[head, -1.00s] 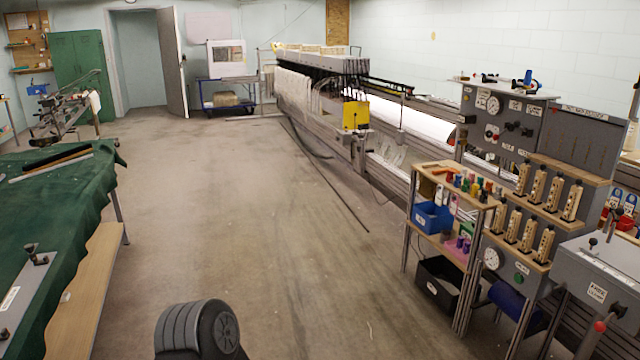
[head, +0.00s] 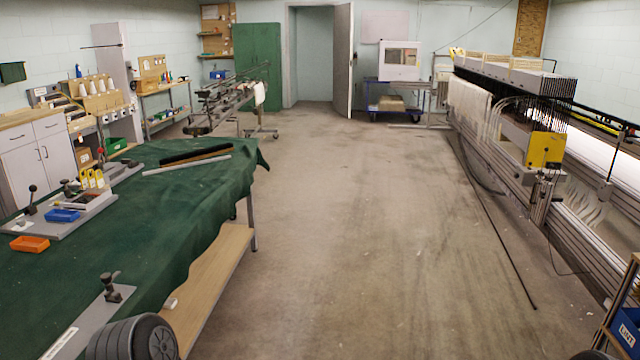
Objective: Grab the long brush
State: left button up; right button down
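A long brush (head: 200,153) with dark bristles and a wooden back lies on the far part of the green-covered table (head: 190,215), on the left side of the head view. A pale flat strip (head: 187,165) lies right beside it on the near side.
Open floor (head: 370,230) lies between the table and the long weaving machine (head: 500,140) on the right. A green cabinet (head: 258,65) stands at the back.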

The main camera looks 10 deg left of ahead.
aim_at(181, 159)
jog(key=i, duration=2.6)
jog(key=i+u, duration=0.2)
jog(key=i, duration=0.35)
jog(key=i+l+u, duration=0.2)
jog(key=i, duration=0.35)
jog(key=i+l+u, duration=0.2)
jog(key=i, duration=0.35)
jog(key=i+l+u, duration=0.1)
jog(key=i+u, duration=0.3)
jog(key=i+l+u, duration=0.25)
jog(key=u, duration=0.15)
jog(key=i+l+u, duration=0.35)
jog(key=i, duration=0.05)
